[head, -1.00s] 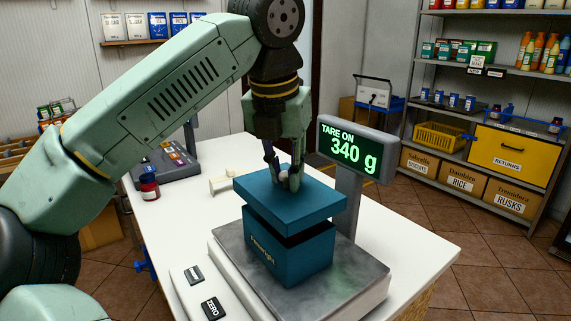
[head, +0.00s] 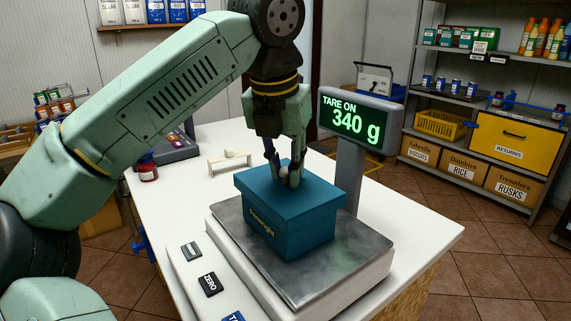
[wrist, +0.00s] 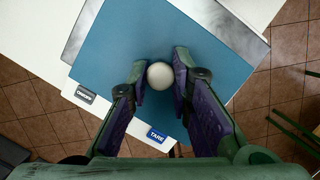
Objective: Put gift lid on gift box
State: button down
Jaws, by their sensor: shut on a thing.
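The teal gift lid (head: 318,187) sits level on the teal gift box (head: 308,234), with no gap visible between them from the head. The box stands on the grey plate of a scale. My gripper (head: 288,181) points down over the middle of the lid, shut on the lid's pale round knob. In the wrist view the knob (wrist: 160,76) lies between the two fingers, with the lid's top (wrist: 150,35) filling the area beneath. The lid hides the box there.
The scale plate (head: 360,248) rests on a white counter (head: 425,232). Its display (head: 352,117) on a post stands close to the right of my gripper and reads 340 g. A small white stand (head: 230,161) and a red jar (head: 147,168) are behind left.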

jog(key=c, duration=1.4)
grip_release()
jog(key=shift+o, duration=0.2)
